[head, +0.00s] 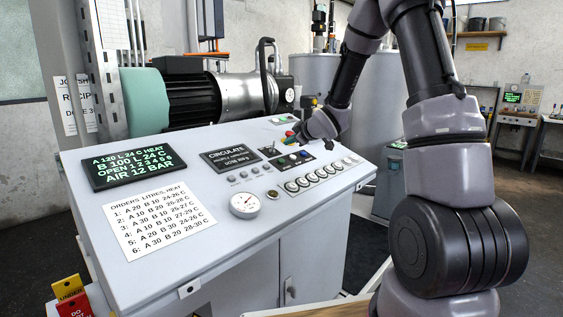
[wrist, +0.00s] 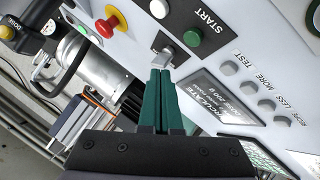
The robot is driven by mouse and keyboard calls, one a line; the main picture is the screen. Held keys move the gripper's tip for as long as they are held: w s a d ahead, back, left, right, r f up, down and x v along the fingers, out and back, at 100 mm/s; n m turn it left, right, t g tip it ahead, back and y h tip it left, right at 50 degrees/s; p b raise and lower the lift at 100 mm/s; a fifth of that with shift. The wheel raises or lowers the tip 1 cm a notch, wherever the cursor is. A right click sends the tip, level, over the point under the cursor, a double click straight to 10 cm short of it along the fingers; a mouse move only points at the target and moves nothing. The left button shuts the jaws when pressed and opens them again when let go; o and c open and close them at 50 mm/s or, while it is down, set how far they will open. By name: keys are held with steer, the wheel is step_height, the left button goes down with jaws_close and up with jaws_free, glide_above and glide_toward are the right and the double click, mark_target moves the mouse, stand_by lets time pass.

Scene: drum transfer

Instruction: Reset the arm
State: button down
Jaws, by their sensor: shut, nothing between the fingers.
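My gripper (head: 297,137) is at the far part of the grey control panel (head: 223,284), above its switches. In the wrist view my gripper (wrist: 160,72) shows two green fingers pressed together with nothing between them. Their tips are at a metal selector switch (wrist: 164,46); I cannot tell whether they touch it. My arm (head: 440,130) reaches in from the right of the head view, bent at the elbow.
A red emergency button (wrist: 112,22) and a green start button (wrist: 192,37) flank the switch. A motor pump (head: 205,95) and grey drums (head: 375,95) stand behind.

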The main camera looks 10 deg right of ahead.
steer(key=s+d+r+m+g+h, duration=0.1)
steer(key=s+d+r+m+h, duration=0.1)
steer(key=s+d+r+m, duration=0.35)
steer(key=s+d+r+m+g+h, duration=0.1)
steer(key=s+d+r+m+h, duration=0.15)
steer(key=s+r, duration=0.6)
steer(key=s+a+r+m+g+y, duration=0.1)
steer(key=s+m, duration=0.7)
steer(key=s, duration=1.6)
steer(key=shift+s+a+r+g+y, duration=0.25)
steer(key=shift+a+g+y, duration=0.2)
steer(key=shift+a+g, duration=0.55)
steer(key=shift+a, duration=0.1)
